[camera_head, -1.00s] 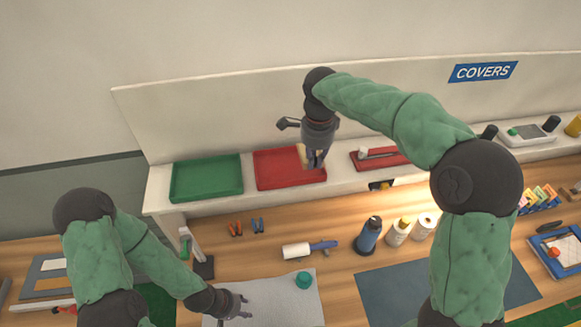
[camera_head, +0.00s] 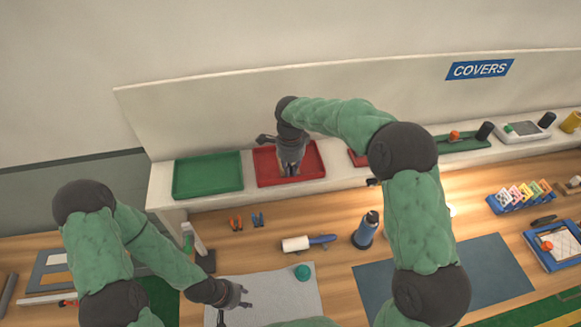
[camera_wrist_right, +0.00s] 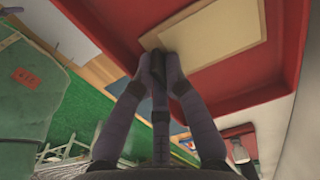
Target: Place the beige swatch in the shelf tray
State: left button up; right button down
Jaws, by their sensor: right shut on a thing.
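The beige swatch (camera_wrist_right: 215,32) shows in the right wrist view within the red tray (camera_wrist_right: 285,75), at my right gripper's fingertips. A narrow beige strip beside it may be its edge or another piece; I cannot tell. In the head view, the red shelf tray (camera_head: 312,165) has my right gripper (camera_head: 289,173) over it, pointing down and mostly hiding the swatch. My right gripper (camera_wrist_right: 158,66) is shut on the swatch's near edge. Whether the swatch touches the tray floor is unclear. My left gripper (camera_head: 246,297) is open and empty over the grey mat (camera_head: 275,310).
A green tray (camera_head: 207,188) stands left of the red one on the white shelf. Below are pliers (camera_head: 236,223), a white roller (camera_head: 296,244), a blue bottle (camera_head: 367,231) and a teal round thing (camera_head: 302,272). A blue mat (camera_head: 480,270) lies bare at right.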

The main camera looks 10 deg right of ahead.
jog(key=shift+f, duration=0.1)
jog(key=c, duration=1.3)
grip_release()
notch_tip(320, 180, up, 12)
jog(key=shift+r+b, duration=0.2)
jog(key=shift+b, duration=0.45)
